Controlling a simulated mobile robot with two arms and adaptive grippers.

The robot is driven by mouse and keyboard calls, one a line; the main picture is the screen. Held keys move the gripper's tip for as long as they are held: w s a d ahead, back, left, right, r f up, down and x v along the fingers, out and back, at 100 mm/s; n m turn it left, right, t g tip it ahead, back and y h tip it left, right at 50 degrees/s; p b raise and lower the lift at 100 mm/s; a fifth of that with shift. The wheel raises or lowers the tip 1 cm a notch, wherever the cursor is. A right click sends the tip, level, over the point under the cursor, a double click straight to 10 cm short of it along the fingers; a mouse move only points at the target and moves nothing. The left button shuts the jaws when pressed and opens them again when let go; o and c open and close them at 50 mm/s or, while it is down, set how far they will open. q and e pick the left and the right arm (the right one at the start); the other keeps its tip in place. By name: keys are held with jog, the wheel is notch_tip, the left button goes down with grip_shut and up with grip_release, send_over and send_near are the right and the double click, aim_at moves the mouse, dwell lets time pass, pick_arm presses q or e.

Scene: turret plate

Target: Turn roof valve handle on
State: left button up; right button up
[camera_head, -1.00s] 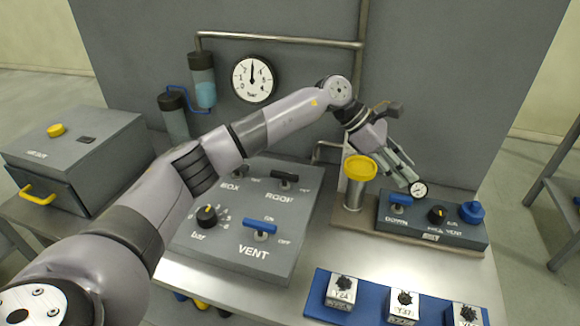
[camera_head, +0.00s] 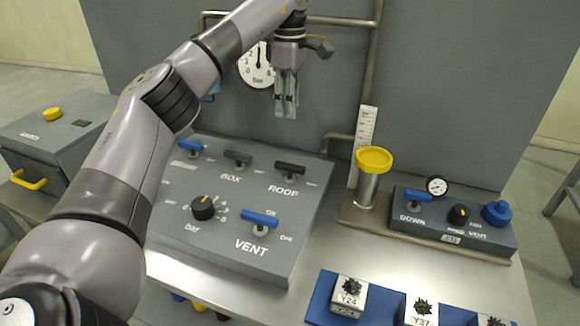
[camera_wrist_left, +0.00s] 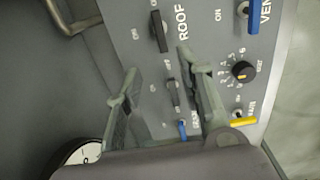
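The roof valve handle (camera_head: 290,168) is a black bar lying crosswise above the ROOF label on the grey valve panel (camera_head: 215,258). It also shows in the left wrist view, as a dark bar (camera_wrist_left: 158,32) beside the ROOF label. My left gripper (camera_head: 285,112) hangs fingers down above the panel's back edge, in front of the wall gauge and clear of the handle. In the left wrist view its two fingers (camera_wrist_left: 157,62) stand apart with nothing between them. The ROOF handle is just beyond the fingertips in that view. My right gripper is not in view.
A black BOX handle (camera_head: 238,158), a blue handle (camera_head: 190,148), a blue VENT handle (camera_head: 260,219) and a bar knob (camera_head: 203,207) share the panel. A yellow-topped cylinder (camera_head: 374,158) and a DOWN/VENT box (camera_head: 465,236) stand right. The wall gauge (camera_head: 256,77) is partly hidden.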

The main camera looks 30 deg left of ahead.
aim_at(290, 165)
pick_arm(q)
notch_tip(290, 165, down, 17)
jog(key=shift+r+p, duration=0.1)
jog(key=shift+p, duration=0.85)
jog(key=shift+c, duration=0.5)
grip_shut()
